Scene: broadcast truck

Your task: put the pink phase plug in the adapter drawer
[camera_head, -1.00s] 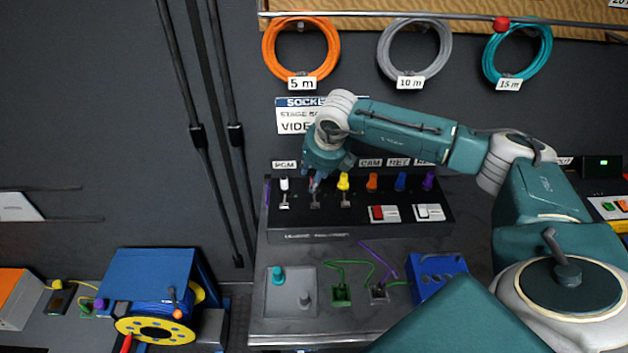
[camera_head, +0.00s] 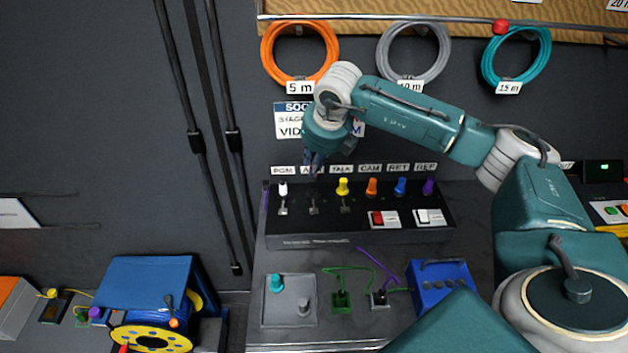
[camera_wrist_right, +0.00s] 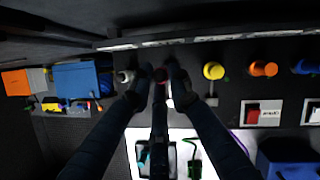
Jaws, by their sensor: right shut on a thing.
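My right gripper (camera_head: 315,162) is above the second position of the black panel, between the white plug and the yellow plug. It is shut on a small dark reddish plug (camera_wrist_right: 160,75), seen between the fingertips in the right wrist view; this looks like the pink phase plug, mostly hidden by the fingers in the head view. The black panel (camera_head: 330,240) has a row of labels with coloured plugs below them. My left gripper is not in view.
White (camera_head: 283,188), yellow (camera_head: 343,187), orange (camera_head: 371,187), blue (camera_head: 400,187) and purple (camera_head: 428,186) plugs stand along the panel. A grey tray (camera_head: 289,318) and a blue box (camera_head: 440,285) lie in front. A cable reel (camera_head: 150,338) is at lower left.

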